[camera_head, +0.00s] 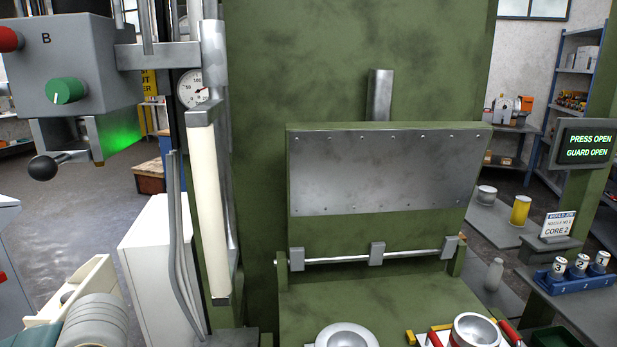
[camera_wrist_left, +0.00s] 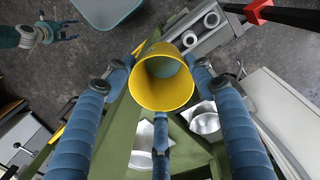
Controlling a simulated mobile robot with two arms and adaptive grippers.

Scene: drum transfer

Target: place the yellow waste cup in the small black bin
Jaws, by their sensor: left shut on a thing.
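The yellow waste cup (camera_wrist_left: 163,82) is in my left gripper (camera_wrist_left: 160,85), seen in the left wrist view. Its open mouth faces the camera, and the blue fingers are closed around its sides. My left gripper and this cup do not show in the head view. A blue and grey hand, apparently my right gripper (camera_wrist_left: 45,33), is small at the top left of the left wrist view; its jaws are too small to read. I cannot make out a small black bin in either view.
A green press with a raised guard plate (camera_head: 385,172) fills the middle. A metal bowl (camera_head: 347,337) stands on its bed. A yellow cylinder (camera_head: 520,210) stands on a grey surface at right. A blue rack (camera_head: 570,278) holds numbered cylinders. A grey container (camera_wrist_left: 105,10) lies beyond the cup.

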